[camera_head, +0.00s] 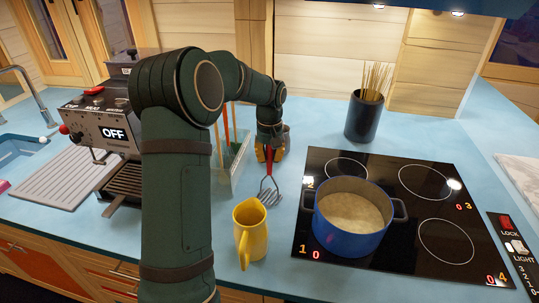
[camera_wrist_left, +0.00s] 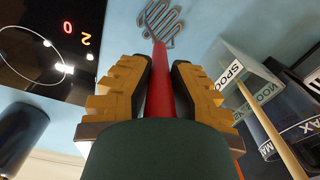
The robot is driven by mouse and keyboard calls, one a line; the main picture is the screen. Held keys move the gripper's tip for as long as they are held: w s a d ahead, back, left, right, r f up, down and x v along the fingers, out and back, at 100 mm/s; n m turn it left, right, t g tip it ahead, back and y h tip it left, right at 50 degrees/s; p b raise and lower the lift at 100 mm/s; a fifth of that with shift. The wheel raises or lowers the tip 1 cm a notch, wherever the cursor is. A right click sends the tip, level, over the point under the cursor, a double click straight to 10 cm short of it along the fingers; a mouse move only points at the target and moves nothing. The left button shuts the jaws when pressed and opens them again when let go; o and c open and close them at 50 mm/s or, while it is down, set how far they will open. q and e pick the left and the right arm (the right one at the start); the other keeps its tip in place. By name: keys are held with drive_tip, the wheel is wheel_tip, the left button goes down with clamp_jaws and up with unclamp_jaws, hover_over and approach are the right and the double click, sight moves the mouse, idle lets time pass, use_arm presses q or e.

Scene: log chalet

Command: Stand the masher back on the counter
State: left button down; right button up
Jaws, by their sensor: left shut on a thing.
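The masher has a red handle and a grey wire head (camera_head: 269,192). My left gripper (camera_head: 270,152) is shut on its red handle, with the wire head pointing down toward the blue counter (camera_head: 310,115). I cannot tell whether the head touches the counter. In the left wrist view the yellow-padded fingers of the gripper (camera_wrist_left: 160,90) press on both sides of the red handle (camera_wrist_left: 159,85), and the wire head (camera_wrist_left: 160,22) shows beyond them. My left arm hides part of the counter in the head view. My right gripper is not in view.
A yellow jug (camera_head: 252,240) stands in front of the masher. A blue pot (camera_head: 350,235) sits on the black hob (camera_head: 430,200) to the right. A clear utensil holder (camera_head: 226,180) is close on the left. A dark pasta jar (camera_head: 362,118) stands behind the hob.

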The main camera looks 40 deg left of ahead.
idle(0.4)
use_arm(q)
drive_tip(key=c, duration=1)
unclamp_jaws()
drive_tip(key=shift+o, duration=0.2)
wheel_tip(320, 180, up, 12)
drive_tip(key=shift+f, duration=0.1)
